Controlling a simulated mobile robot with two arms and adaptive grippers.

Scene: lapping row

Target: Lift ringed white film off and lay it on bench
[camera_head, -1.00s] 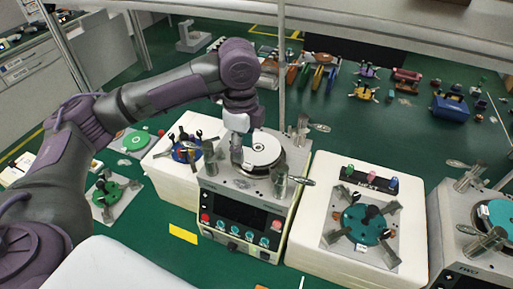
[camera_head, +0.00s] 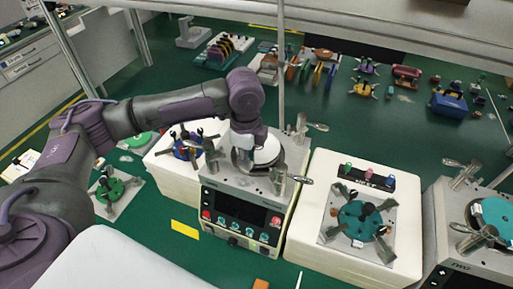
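The white film (camera_head: 268,151) is a round white disc on top of the middle lapping machine (camera_head: 244,211). Its right part shows; my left arm and gripper cover the rest, including its ring marking. My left gripper (camera_head: 243,164) points down over the left part of the disc. Its fingers are small and dark, so I cannot tell whether they are open, shut or touching the film. My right gripper is not in view.
Metal clamps (camera_head: 278,178) stand around the disc. White blocks with jigs flank the machine: a blue one (camera_head: 185,150) left, a teal one (camera_head: 358,222) right. A yellow card (camera_head: 185,229) lies on the green bench in front. A thin post rises behind the machine.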

